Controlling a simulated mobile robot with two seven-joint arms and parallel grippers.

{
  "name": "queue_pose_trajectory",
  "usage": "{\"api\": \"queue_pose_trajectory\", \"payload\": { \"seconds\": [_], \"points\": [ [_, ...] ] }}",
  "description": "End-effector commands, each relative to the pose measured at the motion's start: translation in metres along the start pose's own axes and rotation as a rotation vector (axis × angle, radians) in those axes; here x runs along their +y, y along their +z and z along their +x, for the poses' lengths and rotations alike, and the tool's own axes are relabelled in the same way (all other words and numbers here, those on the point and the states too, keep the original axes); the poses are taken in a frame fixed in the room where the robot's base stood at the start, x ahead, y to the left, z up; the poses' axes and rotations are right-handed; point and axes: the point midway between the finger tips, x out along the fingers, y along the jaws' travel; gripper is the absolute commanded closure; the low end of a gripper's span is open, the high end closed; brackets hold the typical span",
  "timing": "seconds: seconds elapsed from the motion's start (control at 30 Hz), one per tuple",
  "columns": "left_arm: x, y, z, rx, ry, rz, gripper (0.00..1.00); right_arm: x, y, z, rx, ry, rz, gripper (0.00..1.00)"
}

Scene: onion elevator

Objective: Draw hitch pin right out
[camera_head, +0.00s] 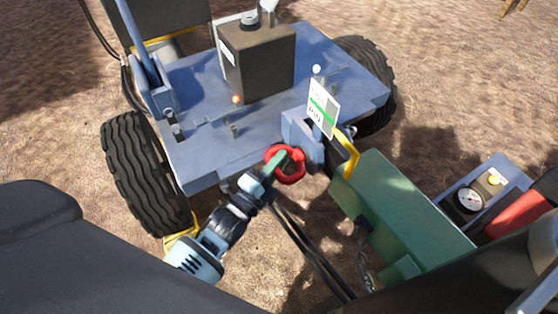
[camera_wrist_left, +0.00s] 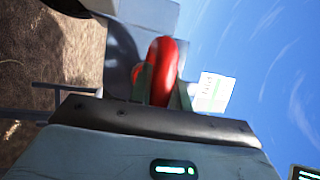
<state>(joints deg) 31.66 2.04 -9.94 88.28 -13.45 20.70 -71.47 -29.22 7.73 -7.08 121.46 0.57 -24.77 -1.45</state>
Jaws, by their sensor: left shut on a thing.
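The hitch pin shows as a thick red ring handle (camera_head: 299,174) beside the blue hitch bracket (camera_head: 297,132) at the front edge of the blue trailer. Its shank is hidden, so I cannot tell how deep it sits. My left gripper (camera_head: 275,164) reaches in from the lower left and is shut on the ring's left side. In the left wrist view, the red ring (camera_wrist_left: 163,70) stands between the fingers, close to the palm. My right gripper is not in view.
The blue trailer deck (camera_head: 200,140) carries a dark box (camera_head: 258,62) and small levers. A white-green tag (camera_head: 323,112) stands by the hitch. A green drawbar housing (camera_head: 395,205) with a yellow handle (camera_head: 348,152) lies to the right. A gauge panel (camera_head: 470,200) sits farther right.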

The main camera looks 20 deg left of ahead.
Motion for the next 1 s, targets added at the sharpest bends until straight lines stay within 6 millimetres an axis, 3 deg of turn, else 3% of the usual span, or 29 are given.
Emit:
{"api": "queue_pose_trajectory", "payload": {
  "seconds": [0.5,0.67,0.93,0.97,1.0],
  "points": [
    [-0.023,0.045,-0.108,-0.002,0.005,0.002,1.0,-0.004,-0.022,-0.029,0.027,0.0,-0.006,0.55],
    [-0.026,0.05,-0.12,0.0,0.003,0.0,1.0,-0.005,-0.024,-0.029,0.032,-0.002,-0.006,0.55],
    [-0.025,0.051,-0.122,-0.001,0.003,0.0,1.0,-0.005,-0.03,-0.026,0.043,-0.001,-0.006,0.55],
    [-0.025,0.051,-0.122,-0.001,0.003,0.0,0.8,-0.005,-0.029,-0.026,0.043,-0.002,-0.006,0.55],
    [-0.025,0.051,-0.122,-0.002,0.003,0.0,0.75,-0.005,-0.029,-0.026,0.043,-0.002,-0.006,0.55]
  ]
}}
